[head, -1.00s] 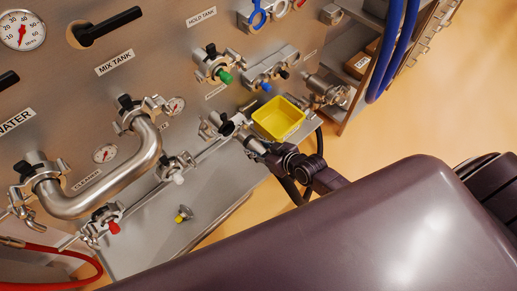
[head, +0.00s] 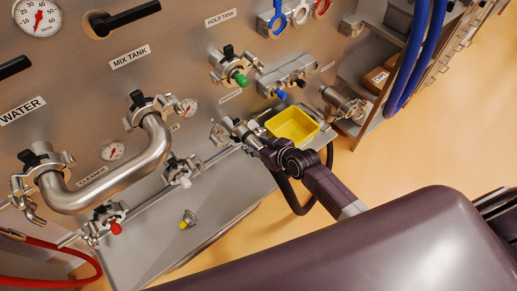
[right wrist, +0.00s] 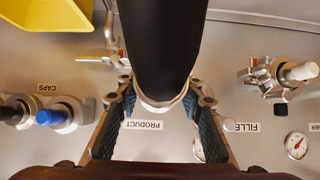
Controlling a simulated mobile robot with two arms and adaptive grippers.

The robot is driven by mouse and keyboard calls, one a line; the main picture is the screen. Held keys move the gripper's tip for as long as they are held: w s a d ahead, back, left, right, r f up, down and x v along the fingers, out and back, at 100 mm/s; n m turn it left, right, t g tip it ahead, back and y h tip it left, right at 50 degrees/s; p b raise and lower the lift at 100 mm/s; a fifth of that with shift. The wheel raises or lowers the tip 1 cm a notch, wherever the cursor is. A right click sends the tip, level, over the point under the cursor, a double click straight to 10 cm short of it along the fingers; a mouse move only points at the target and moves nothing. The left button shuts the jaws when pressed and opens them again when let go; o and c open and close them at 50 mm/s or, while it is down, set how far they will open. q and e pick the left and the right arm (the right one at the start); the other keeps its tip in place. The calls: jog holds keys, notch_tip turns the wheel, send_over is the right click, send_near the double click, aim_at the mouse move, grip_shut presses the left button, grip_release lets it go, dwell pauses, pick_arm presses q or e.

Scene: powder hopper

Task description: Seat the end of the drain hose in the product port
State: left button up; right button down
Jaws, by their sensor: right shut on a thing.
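My right gripper (head: 243,131) is at the panel in the head view, left of the yellow tray. In the right wrist view its fingers (right wrist: 163,98) are shut around the end of the black drain hose (right wrist: 162,40), just by its silver ferrule (right wrist: 160,103). The hose also shows in the head view (head: 293,205), hanging in a loop below my wrist. The ferrule is close in front of the panel at the PRODUCT label (right wrist: 143,125). The product port itself is hidden behind hose and gripper; I cannot tell whether the ferrule touches it. My left gripper is not in view.
A yellow tray (head: 292,126) stands right beside my right gripper. Clamped fittings with green (head: 240,78) and blue (head: 281,95) parts are above it. A curved steel pipe (head: 120,180) and a red hose (head: 60,277) are to the left. The floor at right is free.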

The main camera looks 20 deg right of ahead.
jog(key=shift+w+a+r, duration=0.15)
jog(key=shift+w, duration=0.35)
jog(key=shift+s+f+b, duration=0.15)
jog(key=shift+f+b, duration=0.5)
jog(key=shift+b, duration=0.1)
jog(key=shift+f+b, duration=0.4)
jog(key=shift+f, duration=0.15)
jog(key=shift+f+b, duration=0.4)
jog(key=shift+f, duration=0.15)
jog(key=shift+f+b, duration=0.3)
jog(key=shift+f, duration=0.15)
jog(key=c, duration=1.7)
grip_release()
jog(key=o, duration=0.5)
jog(key=shift+f, duration=0.1)
jog(key=shift+c, duration=0.2)
jog(key=v, duration=1.2)
